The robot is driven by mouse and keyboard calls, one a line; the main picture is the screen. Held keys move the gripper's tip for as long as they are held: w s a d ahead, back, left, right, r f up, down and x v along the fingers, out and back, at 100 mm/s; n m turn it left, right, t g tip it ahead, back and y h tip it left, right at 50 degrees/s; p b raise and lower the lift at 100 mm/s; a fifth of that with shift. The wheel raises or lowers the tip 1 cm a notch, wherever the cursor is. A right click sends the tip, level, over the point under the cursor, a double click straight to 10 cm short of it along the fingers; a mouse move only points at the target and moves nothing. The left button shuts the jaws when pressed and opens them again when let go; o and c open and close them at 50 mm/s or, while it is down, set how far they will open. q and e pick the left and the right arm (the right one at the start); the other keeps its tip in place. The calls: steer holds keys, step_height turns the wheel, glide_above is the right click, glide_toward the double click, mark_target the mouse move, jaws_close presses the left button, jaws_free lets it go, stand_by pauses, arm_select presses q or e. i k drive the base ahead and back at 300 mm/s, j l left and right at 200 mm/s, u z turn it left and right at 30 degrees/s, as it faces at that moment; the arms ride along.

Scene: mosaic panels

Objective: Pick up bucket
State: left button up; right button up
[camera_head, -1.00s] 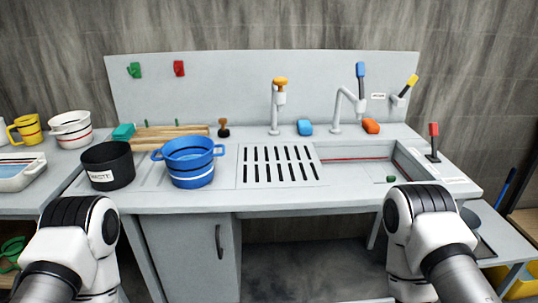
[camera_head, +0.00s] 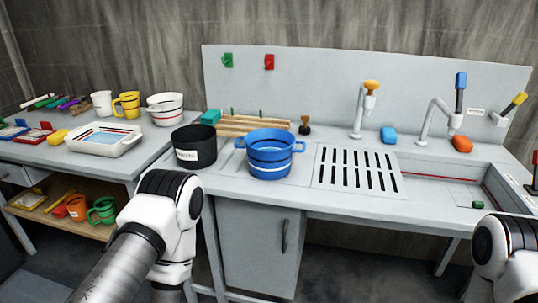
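A blue bucket (camera_head: 270,160) with white bands and side handles stands upright on the grey counter (camera_head: 330,199), left of the slotted drain. Other bucket-like vessels are a black waste bin (camera_head: 194,148) just left of it and a white bucket (camera_head: 166,110) with dark and red bands further left. My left arm comes in at the lower left, its white joint below the black bin. My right arm shows at the lower right edge. Neither gripper shows, and neither arm touches a bucket in view.
A slotted drain (camera_head: 357,171) and a sink basin (camera_head: 450,183) with taps lie right of the blue bucket. Wooden boards (camera_head: 252,123) and a brown stamp-like tool (camera_head: 304,125) stand behind it. A white tray (camera_head: 104,138) and yellow mug (camera_head: 127,105) are on the left table.

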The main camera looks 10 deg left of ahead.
mark_target(270, 154)
steer(key=i+j+z, duration=0.1)
steer(key=j+z, duration=0.25)
steer(key=j, duration=0.15)
steer(key=j+z, duration=0.35)
steer(key=j, duration=0.15)
steer(key=j+z, duration=0.35)
steer(key=j, duration=0.2)
